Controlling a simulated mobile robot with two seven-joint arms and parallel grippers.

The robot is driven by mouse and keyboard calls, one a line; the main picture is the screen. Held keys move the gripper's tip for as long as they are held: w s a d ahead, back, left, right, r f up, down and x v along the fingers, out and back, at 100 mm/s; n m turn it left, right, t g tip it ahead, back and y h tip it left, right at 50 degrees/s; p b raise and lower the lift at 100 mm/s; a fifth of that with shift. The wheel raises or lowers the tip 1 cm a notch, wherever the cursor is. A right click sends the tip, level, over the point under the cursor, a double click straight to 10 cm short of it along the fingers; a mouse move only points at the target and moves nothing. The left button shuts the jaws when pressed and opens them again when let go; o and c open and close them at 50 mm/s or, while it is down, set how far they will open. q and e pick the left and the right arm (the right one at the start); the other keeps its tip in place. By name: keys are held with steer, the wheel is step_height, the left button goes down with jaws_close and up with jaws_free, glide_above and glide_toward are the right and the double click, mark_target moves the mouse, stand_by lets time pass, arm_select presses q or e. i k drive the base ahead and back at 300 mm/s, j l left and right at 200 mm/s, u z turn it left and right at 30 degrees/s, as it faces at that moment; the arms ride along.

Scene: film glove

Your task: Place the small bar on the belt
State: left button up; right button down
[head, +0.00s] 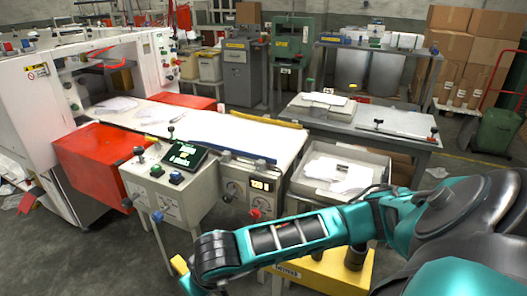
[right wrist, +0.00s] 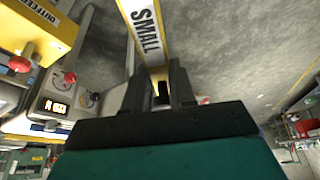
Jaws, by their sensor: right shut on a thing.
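In the right wrist view the bar runs up from between the fingers and out of the top edge. In the head view my right arm reaches in from the right, and a yellow end, apparently of the bar (head: 179,265), shows beside the wrist at the bottom. The fingers are hidden there. The white belt (head: 250,131) lies beyond the control box, apart from the bar. My left gripper is not in view.
A control box (head: 165,190) with a screen and knobs stands before the belt. A red panel (head: 103,158) is left of it. A tray of white film (head: 335,172) is right of the belt. A yellow stand (head: 325,272) is below my arm. Open floor lies front left.

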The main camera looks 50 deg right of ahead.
mark_target(258, 138)
steer(key=i+l+z, duration=0.15)
steer(key=i+z, duration=0.15)
steer(key=i, duration=0.15)
steer(key=i+z, duration=0.35)
steer(key=i, duration=0.15)
